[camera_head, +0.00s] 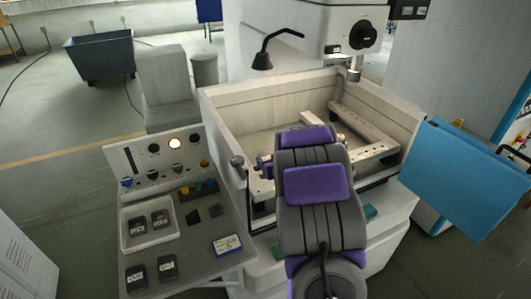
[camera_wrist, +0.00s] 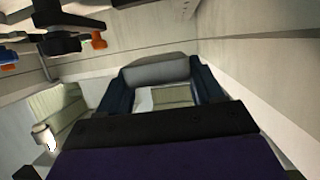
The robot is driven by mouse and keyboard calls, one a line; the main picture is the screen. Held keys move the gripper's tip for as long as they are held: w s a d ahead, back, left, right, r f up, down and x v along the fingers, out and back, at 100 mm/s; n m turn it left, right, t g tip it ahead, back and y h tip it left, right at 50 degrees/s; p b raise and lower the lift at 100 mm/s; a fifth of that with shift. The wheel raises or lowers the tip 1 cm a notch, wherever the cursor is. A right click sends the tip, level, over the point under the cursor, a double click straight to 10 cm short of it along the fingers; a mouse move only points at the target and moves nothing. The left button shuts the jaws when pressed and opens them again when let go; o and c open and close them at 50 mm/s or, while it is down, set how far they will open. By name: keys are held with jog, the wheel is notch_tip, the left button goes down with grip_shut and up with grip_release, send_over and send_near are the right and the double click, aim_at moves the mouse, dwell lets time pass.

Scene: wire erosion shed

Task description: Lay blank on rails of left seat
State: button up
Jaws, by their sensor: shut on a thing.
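My gripper (camera_wrist: 157,80) shows in the wrist view, with a dark blue finger on each side. It is shut on a grey blank (camera_wrist: 156,69), which lies crosswise between the fingers. Pale surfaces of the tank show around and below it. In the head view my arm covers the middle of the open tank (camera_head: 228,98), hiding the blank and most of the gripper. Pale rails (camera_head: 365,126) with holes show inside the tank beyond my arm. The left seat is largely hidden behind my arm, so I cannot tell whether the blank touches its rails.
A machine head (camera_head: 335,30) hangs over the tank's back, and a black lamp (camera_head: 262,60) reaches over it. A control panel (camera_head: 165,160) and a bench with a white tray (camera_head: 124,240) stand left. A blue panel (camera_head: 465,175) is at right.

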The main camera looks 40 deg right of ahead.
aim_at(272, 181)
jog(key=shift+w+d+f, duration=0.1)
jog(key=shift+d+f, duration=0.15)
jog(key=shift+d, duration=0.35)
jog(key=shift+d+f+b, duration=0.75)
jog(key=shift+d+f, duration=0.25)
jog(key=shift+f, duration=0.1)
jog(key=shift+a+f+b, duration=0.1)
jog(key=shift+f+b, duration=0.2)
jog(key=shift+f, duration=0.05)
jog(key=shift+a+f+b, duration=0.75)
jog(key=shift+a+f, duration=0.05)
jog(key=shift+a, duration=0.15)
jog(key=shift+a+f, duration=0.1)
jog(key=shift+f, duration=0.2)
jog(key=shift+f+b, duration=0.35)
jog(key=shift+b, duration=0.1)
jog(key=shift+d+f, duration=0.95)
jog(key=shift+f, duration=0.15)
jog(key=shift+a+r, duration=0.2)
jog(key=shift+a, duration=0.6)
jog(key=shift+d+f, duration=0.25)
jog(key=shift+d, duration=0.3)
jog(key=o, duration=1.3)
jog(key=shift+d, duration=0.15)
jog(key=o, duration=0.5)
jog(key=shift+a, duration=0.4)
jog(key=shift+c, duration=0.2)
jog(key=shift+a, duration=0.2)
